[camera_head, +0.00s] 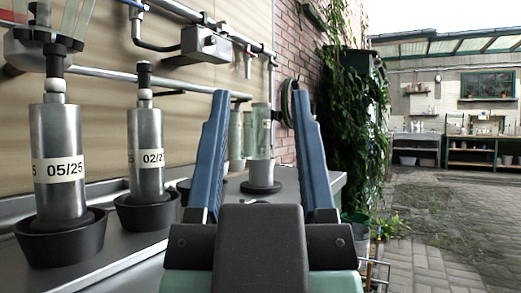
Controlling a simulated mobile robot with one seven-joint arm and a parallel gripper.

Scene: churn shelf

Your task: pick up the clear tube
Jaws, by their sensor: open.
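A clear, pale-green tube (262,132) stands upright in a round dark base (262,187) on the grey shelf. Its lower part shows a small pale label. My gripper (260,94) points forward with its two blue fingers spread wide apart. The tube appears in the gap between the fingers, beyond the palm, and nothing is held. I cannot tell how far the fingertips are from it. Another similar pale tube (236,136) stands just left of it, partly hidden by the left finger.
Two metal cylinders, labelled 05/25 (59,140) and 02/2… (146,140), stand in black cups on the left. Pipes (165,79) and a metal box (205,46) run along the wall. Ivy (347,120) hangs at right; paved floor (440,225) lies open beyond.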

